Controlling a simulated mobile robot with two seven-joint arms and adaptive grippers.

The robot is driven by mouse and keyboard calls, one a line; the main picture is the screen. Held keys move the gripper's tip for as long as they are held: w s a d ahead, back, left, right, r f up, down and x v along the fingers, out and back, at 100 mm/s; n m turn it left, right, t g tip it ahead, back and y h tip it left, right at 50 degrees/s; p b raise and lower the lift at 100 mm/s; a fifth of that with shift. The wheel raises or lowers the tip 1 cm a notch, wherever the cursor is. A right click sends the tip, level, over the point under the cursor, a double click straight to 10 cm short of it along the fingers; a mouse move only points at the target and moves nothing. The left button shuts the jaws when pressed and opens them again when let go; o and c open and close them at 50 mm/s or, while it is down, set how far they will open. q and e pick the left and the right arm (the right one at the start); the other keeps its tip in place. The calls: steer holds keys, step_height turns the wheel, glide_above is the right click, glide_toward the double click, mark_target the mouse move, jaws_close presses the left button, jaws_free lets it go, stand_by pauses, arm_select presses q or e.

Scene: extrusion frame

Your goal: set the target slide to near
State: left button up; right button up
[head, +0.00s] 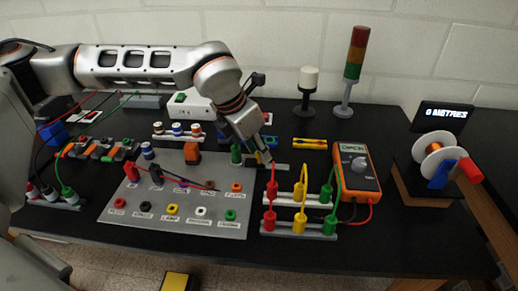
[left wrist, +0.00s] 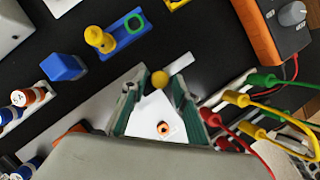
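The target slide appears to be a short grey rail (head: 281,167) with a yellow knob (head: 258,157), lying on the black table behind the red and yellow leads. In the left wrist view the rail's pale end (left wrist: 181,63) shows beyond the fingers, and the round yellow knob (left wrist: 160,80) sits between the fingertips. My left gripper (head: 264,158) points down over the rail. Its two fingers (left wrist: 160,88) stand apart on either side of the knob, with small gaps visible. The fingers hide part of the rail. No near or far marking is readable. My right gripper is not in view.
A grey panel (head: 210,222) with labelled sockets lies left of the rail. Plug blocks with red, yellow and green leads (head: 305,186) stand close in front. An orange multimeter (head: 357,190) lies to the right. A blue block with a yellow peg (left wrist: 126,36) is nearby.

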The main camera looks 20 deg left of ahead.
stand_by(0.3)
arm_select(q)
steer(key=v, duration=1.2)
